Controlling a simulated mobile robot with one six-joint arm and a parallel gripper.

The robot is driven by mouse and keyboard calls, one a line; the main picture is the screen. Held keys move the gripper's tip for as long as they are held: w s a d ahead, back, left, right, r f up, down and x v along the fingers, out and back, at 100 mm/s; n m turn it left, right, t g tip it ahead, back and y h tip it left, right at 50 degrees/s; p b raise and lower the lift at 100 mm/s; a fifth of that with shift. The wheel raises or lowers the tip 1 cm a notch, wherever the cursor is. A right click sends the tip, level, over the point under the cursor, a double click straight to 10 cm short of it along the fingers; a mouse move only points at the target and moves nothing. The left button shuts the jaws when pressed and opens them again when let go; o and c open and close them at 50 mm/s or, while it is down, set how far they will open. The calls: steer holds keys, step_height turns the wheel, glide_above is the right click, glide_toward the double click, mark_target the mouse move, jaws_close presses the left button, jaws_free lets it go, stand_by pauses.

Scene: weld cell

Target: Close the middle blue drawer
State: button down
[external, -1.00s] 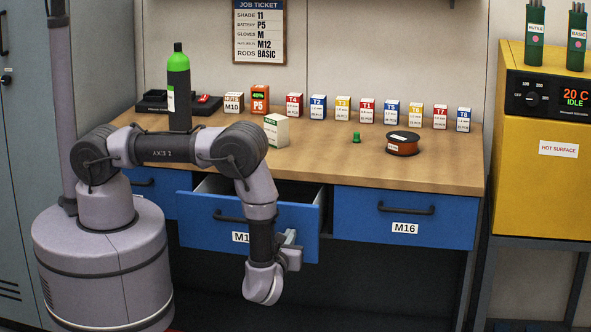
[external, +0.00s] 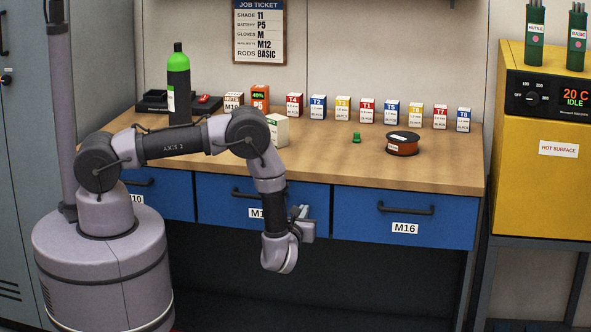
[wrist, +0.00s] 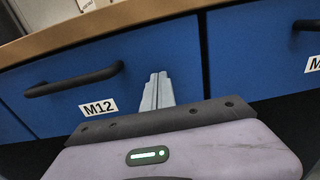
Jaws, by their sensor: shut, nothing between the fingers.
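The middle blue drawer (external: 222,208) sits under the wooden bench top, its front flush with the drawers on both sides. In the wrist view its front (wrist: 120,75) shows a dark bar handle and an M12 label; in the external view my arm hides part of the label. My gripper (external: 303,212) is at the right part of this drawer's front. In the wrist view the gripper's fingers (wrist: 157,90) are together with nothing between them, pointing at the drawer front. I cannot tell whether the tips touch it.
The right drawer M16 (external: 404,218) and the left drawer (external: 160,192) are shut. On the bench top (external: 320,160) stand a green-topped bottle (external: 179,85), several small boxes and a wire spool (external: 403,144). A yellow oven (external: 545,150) marked hot surface stands at right.

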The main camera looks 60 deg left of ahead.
steer(key=shift+w+a+r, duration=0.15)
steer(key=shift+w+r, duration=0.05)
steer(key=shift+r, duration=0.1)
steer(key=p+v, duration=0.3)
steer(key=v, duration=1.1)
steer(key=s+a+r+n+g, duration=0.3)
steer(key=a+r+n+g, duration=0.25)
steer(key=r, duration=0.35)
steer(key=s+a+r+n+g, duration=0.2)
steer(key=a+r+n+g, duration=0.35)
steer(key=r, duration=0.35)
steer(key=s+a+r+n+t+h, duration=0.2)
steer(key=s+r+n+t+h, duration=0.2)
steer(key=s+r+n+h, duration=0.6)
steer(key=s+r+n, duration=0.1)
steer(key=s+r, duration=0.2)
steer(key=s, duration=0.4)
steer(key=shift+a+n+h, duration=0.25)
steer(key=shift+n+h, duration=0.05)
steer(key=shift+h, duration=0.1)
steer(key=shift+w+r, duration=0.1)
